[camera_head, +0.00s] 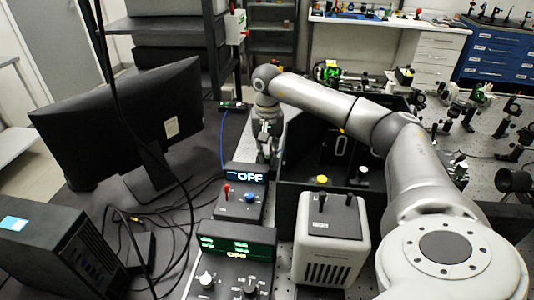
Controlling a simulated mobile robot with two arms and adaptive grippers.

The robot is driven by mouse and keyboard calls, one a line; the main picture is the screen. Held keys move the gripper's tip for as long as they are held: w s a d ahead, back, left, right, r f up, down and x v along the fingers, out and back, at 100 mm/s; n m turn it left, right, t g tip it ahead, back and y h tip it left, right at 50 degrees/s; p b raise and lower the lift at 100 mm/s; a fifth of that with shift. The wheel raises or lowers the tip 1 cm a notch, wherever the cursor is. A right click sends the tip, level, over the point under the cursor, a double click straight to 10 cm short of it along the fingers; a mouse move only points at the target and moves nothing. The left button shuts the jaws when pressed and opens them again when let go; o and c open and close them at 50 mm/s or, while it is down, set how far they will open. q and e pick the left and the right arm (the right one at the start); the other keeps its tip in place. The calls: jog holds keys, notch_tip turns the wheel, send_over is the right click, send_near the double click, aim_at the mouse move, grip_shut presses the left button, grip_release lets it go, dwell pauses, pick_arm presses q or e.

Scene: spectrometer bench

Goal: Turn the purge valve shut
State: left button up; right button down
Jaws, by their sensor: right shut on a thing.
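My right arm reaches from the lower right to the upper middle of the head view. Its right gripper (266,156) points down at the left edge of the dark open enclosure (290,186), behind the OFF display. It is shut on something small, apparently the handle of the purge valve. The fingers hide most of it, so I cannot tell the handle's angle. My left gripper is not in view.
A control box with a lit OFF display (246,176), a second box with green readouts (237,240) and a pale instrument (331,228) stand in front. A black monitor (125,120) is at left. Optics crowd the perforated bench at right.

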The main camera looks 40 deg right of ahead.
aim_at(266, 158)
jog(key=shift+a, duration=0.1)
dwell(0.4)
jog(key=c, duration=1.4)
grip_release()
jog(key=shift+s, duration=0.1)
jog(key=shift+o, duration=0.2)
jog(key=shift+r, duration=0.1)
jog(key=shift+r, duration=0.3)
notch_tip(266, 158, up, 11)
jog(key=shift+a, duration=0.1)
